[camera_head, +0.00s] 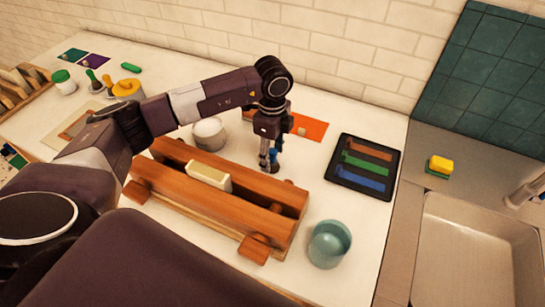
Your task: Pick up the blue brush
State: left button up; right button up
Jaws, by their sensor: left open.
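My left gripper (269,161) points straight down behind the wooden rack, near the middle of the counter. It is open. A small blue thing (274,155) shows right at its fingertips; it may be part of the blue brush, but most of it is hidden and I cannot tell whether the fingers touch it. A black tray (340,180) to the right carries orange (369,150), green (365,164) and blue (360,180) brush-like shapes; I cannot tell whether these are objects or markings. My right gripper is not in view.
A long wooden rack (190,204) with a cream block (209,176) stands in front of the gripper. A teal cup (329,244), a white pot (208,134) and an orange sheet (313,128) are nearby. A sink (470,250) lies right, with a yellow-green sponge (440,165).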

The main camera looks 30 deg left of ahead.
pick_arm(q)
jog(key=shift+f, duration=0.15)
jog(key=c, duration=1.2)
jog(key=shift+c, duration=0.2)
notch_tip(320, 180, up, 20)
jog(key=b, duration=0.4)
